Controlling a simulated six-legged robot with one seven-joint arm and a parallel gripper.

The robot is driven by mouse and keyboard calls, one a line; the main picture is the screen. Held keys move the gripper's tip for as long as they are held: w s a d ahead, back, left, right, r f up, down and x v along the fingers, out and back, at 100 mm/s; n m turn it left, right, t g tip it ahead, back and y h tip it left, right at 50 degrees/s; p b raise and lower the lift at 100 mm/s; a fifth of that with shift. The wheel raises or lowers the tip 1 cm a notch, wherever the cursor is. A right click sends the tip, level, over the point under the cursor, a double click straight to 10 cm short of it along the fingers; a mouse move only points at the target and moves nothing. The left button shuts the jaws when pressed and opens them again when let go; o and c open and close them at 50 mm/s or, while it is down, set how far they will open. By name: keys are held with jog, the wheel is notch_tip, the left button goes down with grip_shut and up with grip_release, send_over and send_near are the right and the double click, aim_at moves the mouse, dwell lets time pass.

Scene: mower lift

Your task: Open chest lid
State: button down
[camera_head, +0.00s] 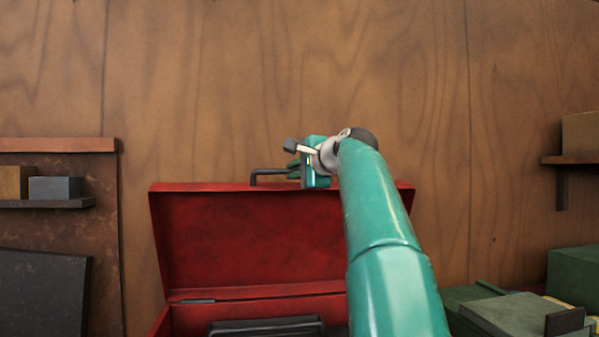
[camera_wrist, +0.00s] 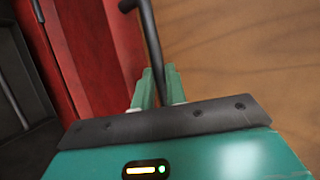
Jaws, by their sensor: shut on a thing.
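The red chest (camera_head: 190,318) stands in front of the wooden wall, and its lid (camera_head: 245,240) is raised, close to upright with its inner face toward me. A black bar handle (camera_head: 268,172) shows at the lid's top edge. My gripper (camera_head: 294,168) is at that edge, shut on the handle. In the wrist view the handle (camera_wrist: 150,38) runs between the two green fingers of my gripper (camera_wrist: 159,80), with the red lid (camera_wrist: 98,55) to its left. My arm hides the right part of the chest and lid.
A dark case (camera_head: 268,327) is inside the chest. A shelf with small boxes (camera_head: 55,188) is at left, above a dark panel (camera_head: 42,292). Green boxes (camera_head: 515,315) stand at right, below another shelf (camera_head: 572,160). The wooden wall (camera_head: 230,90) is close behind the lid.

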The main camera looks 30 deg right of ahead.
jog(key=shift+s+r, duration=0.35)
jog(key=shift+r, duration=0.2)
jog(key=c, duration=1.4)
grip_release()
jog(key=shift+s, duration=0.15)
jog(key=shift+c, duration=0.2)
jog(key=v, duration=1.3)
jog(key=shift+f, duration=0.35)
jog(key=shift+s, duration=0.15)
jog(key=shift+a, duration=0.1)
jog(key=s+a+f+n+g, duration=0.3)
jog(key=s+a+f+n, duration=0.3)
jog(key=f, duration=1)
jog(key=s+a+f+n+g+h, duration=0.1)
jog(key=s+a+f+n+g, duration=0.2)
jog(key=f, duration=1.3)
jog(key=s+a+f+n+g+h, duration=0.1)
jog(key=s+a+f+n+g, duration=0.3)
jog(key=f, duration=1.3)
jog(key=s+a+n, duration=0.4)
jog(key=s+a, duration=0.3)
jog(key=s, duration=0.1)
jog(key=shift+s+n, duration=0.3)
jog(key=shift+s, duration=0.05)
